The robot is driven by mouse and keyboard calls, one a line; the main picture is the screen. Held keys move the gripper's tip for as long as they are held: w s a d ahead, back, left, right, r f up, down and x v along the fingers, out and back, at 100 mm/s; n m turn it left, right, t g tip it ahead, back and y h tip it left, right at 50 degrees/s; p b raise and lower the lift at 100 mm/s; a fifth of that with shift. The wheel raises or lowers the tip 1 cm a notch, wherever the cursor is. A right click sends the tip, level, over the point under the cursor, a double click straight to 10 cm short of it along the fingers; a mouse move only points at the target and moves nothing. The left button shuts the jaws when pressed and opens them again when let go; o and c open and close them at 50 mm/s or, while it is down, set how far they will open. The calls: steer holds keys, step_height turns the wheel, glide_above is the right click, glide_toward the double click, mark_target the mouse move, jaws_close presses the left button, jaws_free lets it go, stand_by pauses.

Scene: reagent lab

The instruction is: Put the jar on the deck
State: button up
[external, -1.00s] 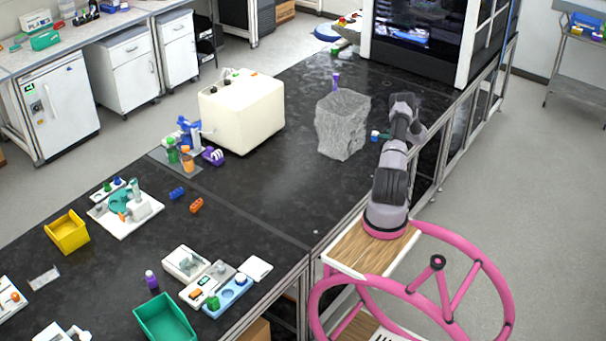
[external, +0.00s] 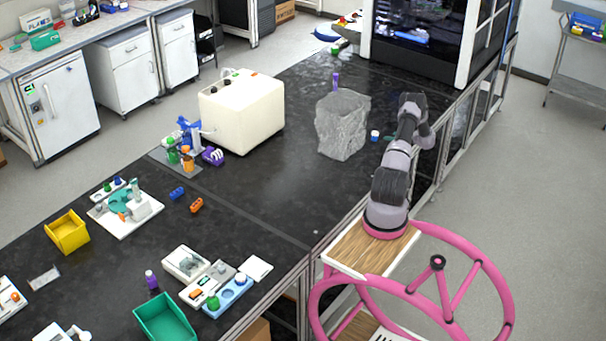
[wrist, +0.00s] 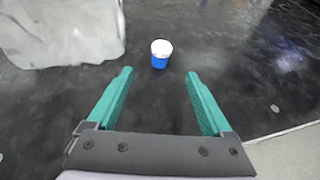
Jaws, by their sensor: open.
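The jar (external: 375,135) is small and blue with a white lid. It stands upright on the dark bench top, just right of a grey stone block. In the wrist view the jar (wrist: 160,60) is a little beyond the fingertips, roughly centred between them and touching neither. My gripper (wrist: 159,75) has two teal fingers, spread open with nothing between them. No part is clearly identifiable as the deck; a large white-framed machine (external: 461,60) with a dark interior stands at the bench's far end.
The grey stone block (external: 342,125) is close left of the jar; it also fills the wrist view's upper left (wrist: 65,30). A purple-capped tube (external: 335,82) stands behind it. A cream box (external: 241,112) stands farther left. The bench edge is close on the right.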

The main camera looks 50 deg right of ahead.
mark_target(377, 136)
steer(key=x, duration=0.4)
steer(key=f+x, duration=0.1)
steer(key=x, duration=0.1)
steer(key=shift+d+f, duration=0.2)
steer(key=shift+x, duration=2.75)
steer(key=shift+w+r, duration=0.1)
steer(key=shift+r, duration=0.1)
steer(key=shift+c, duration=0.2)
